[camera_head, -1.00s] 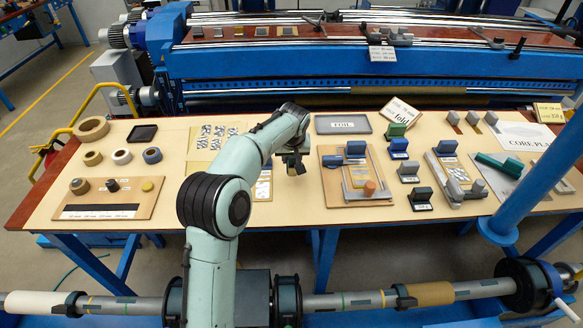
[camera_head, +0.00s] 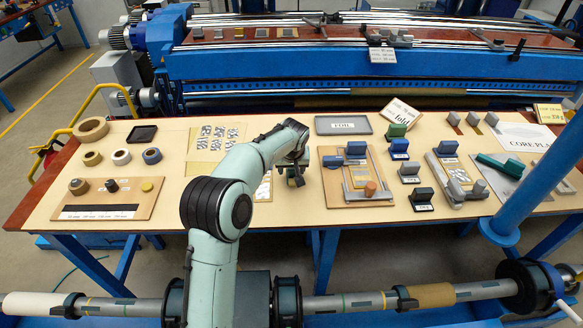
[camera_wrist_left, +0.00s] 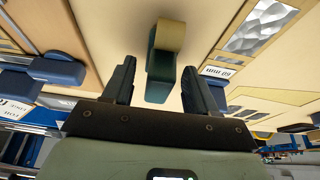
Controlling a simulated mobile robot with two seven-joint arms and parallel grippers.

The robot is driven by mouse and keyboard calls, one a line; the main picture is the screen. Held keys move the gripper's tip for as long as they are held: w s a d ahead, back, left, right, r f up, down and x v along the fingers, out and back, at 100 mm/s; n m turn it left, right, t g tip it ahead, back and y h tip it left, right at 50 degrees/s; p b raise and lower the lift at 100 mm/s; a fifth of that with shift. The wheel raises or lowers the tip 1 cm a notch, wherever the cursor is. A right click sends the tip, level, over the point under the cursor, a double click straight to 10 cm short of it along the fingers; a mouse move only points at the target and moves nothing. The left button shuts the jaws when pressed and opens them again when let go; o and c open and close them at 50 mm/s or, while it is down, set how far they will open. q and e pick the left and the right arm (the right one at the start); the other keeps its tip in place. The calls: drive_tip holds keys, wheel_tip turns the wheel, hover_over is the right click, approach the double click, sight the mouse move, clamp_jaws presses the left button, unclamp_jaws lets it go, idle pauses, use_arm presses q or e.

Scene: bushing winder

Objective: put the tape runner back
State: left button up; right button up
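A dark teal piece with a tan rounded end (camera_wrist_left: 160,65), which looks like the tape runner, is on the tan table top between the fingers in the left wrist view. In the head view only a small part of it shows under my left gripper (camera_head: 295,172). My left gripper (camera_wrist_left: 160,88) is open, with a finger on each side of the piece. A gap shows on its left side; the right finger is closer to it. My right gripper is in neither view.
A wooden board with blue and grey parts (camera_head: 328,193) lies just right of the gripper. A grey tray (camera_head: 360,124) labelled COIL is behind. Several tape rolls (camera_head: 121,157) are at the left.

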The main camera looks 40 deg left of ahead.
sight(292, 183)
use_arm(q)
drive_tip(key=shift+r, duration=0.1)
drive_tip(key=shift+r, duration=0.35)
drive_tip(key=v, duration=1.1)
drive_tip(key=shift+r, duration=0.25)
drive_tip(key=shift+s+d, duration=0.1)
